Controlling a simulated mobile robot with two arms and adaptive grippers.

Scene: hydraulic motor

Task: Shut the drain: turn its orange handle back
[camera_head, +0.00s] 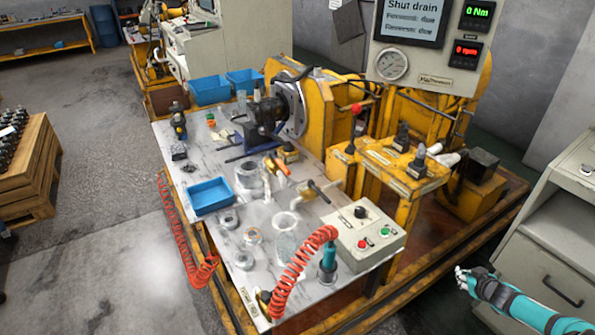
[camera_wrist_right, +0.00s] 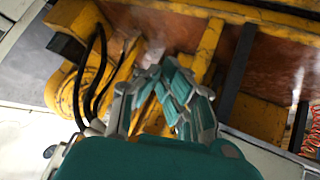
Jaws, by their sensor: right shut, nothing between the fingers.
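I cannot tell for certain which is the drain handle. My right gripper (camera_head: 465,279) is at the lower right, in front of the grey cabinet, far from both and touching neither. In the right wrist view the gripper's fingers (camera_wrist_right: 166,72) are shut and empty. My left gripper is not in view.
A control box (camera_head: 372,240) with red and green buttons and a coiled orange hose (camera_head: 291,268) are at the bench's near side. A yellow test stand (camera_head: 390,180) and a screen (camera_head: 412,20) reading "Shut drain" stand behind. Blue trays (camera_head: 210,195) lie at left.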

